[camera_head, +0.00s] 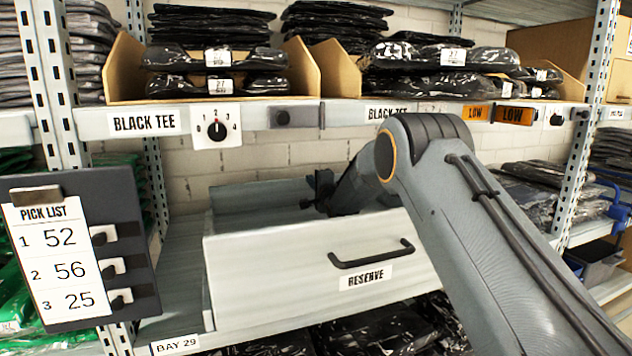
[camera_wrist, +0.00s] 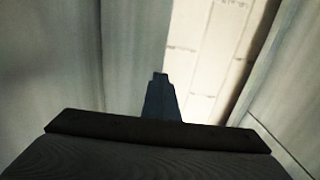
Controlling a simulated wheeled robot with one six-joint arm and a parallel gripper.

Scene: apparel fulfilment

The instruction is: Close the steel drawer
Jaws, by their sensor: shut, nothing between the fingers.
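The steel drawer (camera_head: 250,265) stands pulled out below the upper shelf, with its pale interior showing behind the front panel. Its front has a black bar handle (camera_head: 371,253) and a RESERVE label (camera_head: 366,277). My gripper (camera_head: 312,190) is behind the top edge of the drawer front, over or inside the drawer, away from the handle. Whether it touches the drawer I cannot tell. In the wrist view my gripper (camera_wrist: 160,90) is shut and empty, between pale metal surfaces, with a bright brick wall beyond.
The upper shelf (camera_head: 270,117) above carries bins of folded black tees and a rotary dial (camera_head: 216,130). A pick-list board (camera_head: 78,250) stands at left beside a perforated upright (camera_head: 48,80). Packed black garments (camera_head: 375,325) lie below the drawer. My arm crosses the right side.

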